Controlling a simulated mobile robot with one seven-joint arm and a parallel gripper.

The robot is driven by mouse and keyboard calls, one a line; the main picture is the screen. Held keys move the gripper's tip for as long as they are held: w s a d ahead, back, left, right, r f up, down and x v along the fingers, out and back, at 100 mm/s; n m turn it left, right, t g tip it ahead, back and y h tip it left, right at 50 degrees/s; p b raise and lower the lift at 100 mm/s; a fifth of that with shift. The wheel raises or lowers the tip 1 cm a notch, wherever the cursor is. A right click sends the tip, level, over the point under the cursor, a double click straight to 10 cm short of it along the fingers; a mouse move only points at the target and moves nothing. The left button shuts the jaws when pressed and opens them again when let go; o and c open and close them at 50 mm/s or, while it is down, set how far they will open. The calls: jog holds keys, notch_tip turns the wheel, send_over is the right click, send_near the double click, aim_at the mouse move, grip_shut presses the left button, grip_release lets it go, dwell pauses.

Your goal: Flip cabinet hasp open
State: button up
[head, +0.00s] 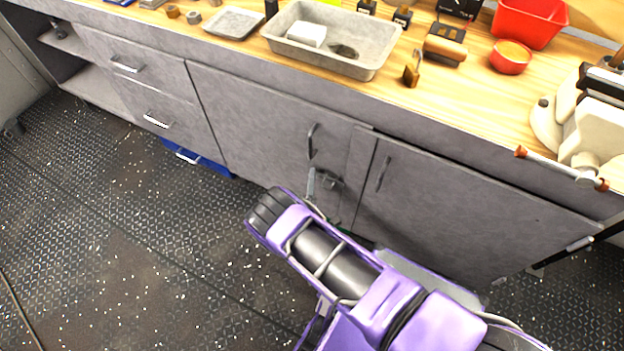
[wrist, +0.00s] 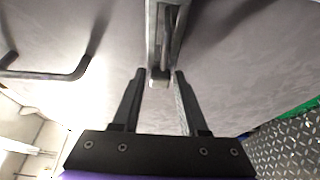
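The metal cabinet hasp (head: 312,183) sits on the grey cabinet front below the door handle, near the seam between the doors. In the wrist view the hasp (wrist: 162,35) is a narrow grey metal strap coming down from the top edge. My gripper (wrist: 160,73) is open, with one dark finger on each side of the hasp's lower end. Gaps seem to show on both sides, but contact is hard to judge. In the head view my purple arm hides most of the gripper.
A bar door handle (head: 312,141) is just above the hasp, and another handle (head: 384,173) is to the right. The wooden worktop (head: 440,97) overhangs above, holding a grey tray (head: 330,57) and several items. A blue bin (head: 200,160) sits low left. Patterned floor lies open at left.

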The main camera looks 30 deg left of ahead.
grip_shut()
dwell(1.0)
